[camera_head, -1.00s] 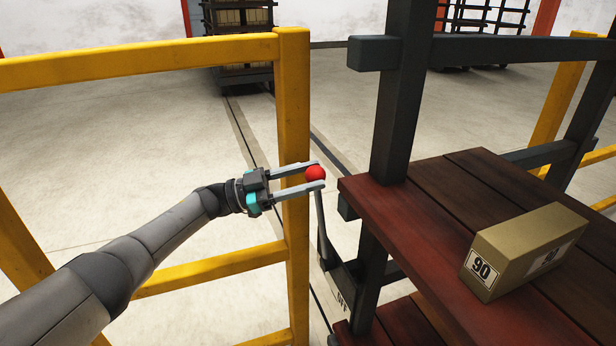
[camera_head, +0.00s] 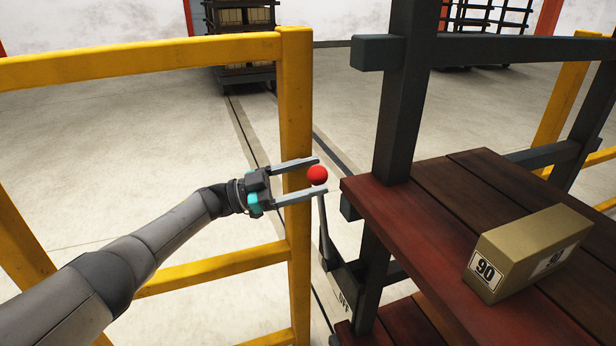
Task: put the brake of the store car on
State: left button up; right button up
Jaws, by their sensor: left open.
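The store car (camera_head: 400,215) stands at the right, a dark frame with red-brown plank decks. Its brake lever (camera_head: 323,225) rises at the car's left end, nearly upright, topped by a red ball knob (camera_head: 317,175). The lettering "OFF" shows on a dark plate (camera_head: 343,297) at the lever's foot. My left gripper (camera_head: 322,175) comes in from the left. Its two fingers are open, one above and one below the knob in the picture, with the knob near the fingertips. I cannot tell whether a finger touches it. My right gripper is not in view.
A yellow railing (camera_head: 295,120) stands behind my left gripper, its post close to the fingers. Another loaded car (camera_head: 243,78) stands at the back on rails across open floor.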

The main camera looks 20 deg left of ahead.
pick_arm(q)
jog(key=b+v, duration=0.2)
jog(key=v, duration=1.3)
jog(key=shift+a, duration=0.2)
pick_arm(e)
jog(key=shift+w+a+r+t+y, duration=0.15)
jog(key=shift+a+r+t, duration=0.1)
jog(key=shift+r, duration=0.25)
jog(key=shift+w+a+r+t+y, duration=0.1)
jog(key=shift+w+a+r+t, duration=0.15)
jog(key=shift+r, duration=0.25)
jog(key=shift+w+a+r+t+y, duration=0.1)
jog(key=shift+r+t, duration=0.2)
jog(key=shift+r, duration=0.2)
pick_arm(q)
jog(key=shift+r, duration=0.1)
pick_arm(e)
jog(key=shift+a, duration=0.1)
